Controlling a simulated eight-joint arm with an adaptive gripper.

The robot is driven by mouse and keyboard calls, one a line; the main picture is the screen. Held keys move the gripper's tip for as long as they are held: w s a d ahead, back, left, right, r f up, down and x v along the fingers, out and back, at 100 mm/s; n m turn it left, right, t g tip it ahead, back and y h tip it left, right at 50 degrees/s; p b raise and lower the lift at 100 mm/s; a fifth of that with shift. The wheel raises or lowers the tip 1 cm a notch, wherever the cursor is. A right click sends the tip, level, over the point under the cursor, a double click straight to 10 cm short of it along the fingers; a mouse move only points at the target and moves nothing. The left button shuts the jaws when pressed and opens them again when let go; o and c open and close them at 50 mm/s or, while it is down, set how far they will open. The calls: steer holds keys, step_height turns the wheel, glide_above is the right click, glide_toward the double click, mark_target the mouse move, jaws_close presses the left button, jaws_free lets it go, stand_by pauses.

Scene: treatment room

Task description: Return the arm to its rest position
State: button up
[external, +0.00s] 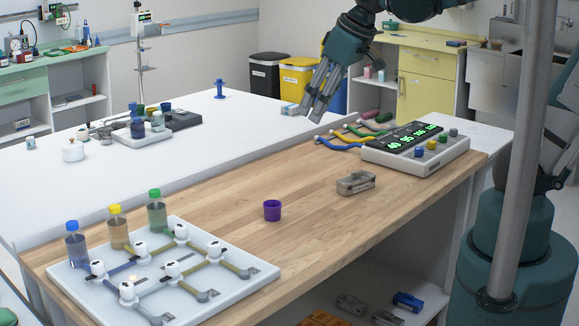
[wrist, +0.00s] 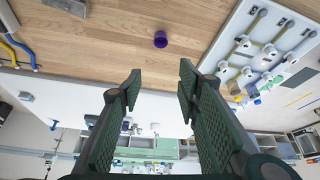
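My gripper (external: 322,92) hangs in the air above the far edge of the wooden table (external: 215,218), pointing down. In the wrist view my gripper (wrist: 155,88) has its two dark green fingers well apart, with nothing between them. It touches nothing that I can see. A dark green arm link of mine leads up and out of the top of the external view.
On the wooden table are a purple cup (external: 272,211), a small grey device (external: 356,183), a monitor box (external: 416,149) with cables, and a white valve board (external: 160,270) with several bottles. A white table (external: 200,135) lies behind. Open air surrounds my gripper.

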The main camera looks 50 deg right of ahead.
steer(key=s+d+f+m+t+h, duration=0.1)
steer(key=s+d+f+m+t, duration=0.1)
steer(key=s+d, duration=0.5)
steer(key=d, duration=0.4)
steer(key=shift+s+m, duration=0.3)
steer(key=shift+s, duration=0.05)
steer(key=shift+f, duration=0.1)
stand_by(0.7)
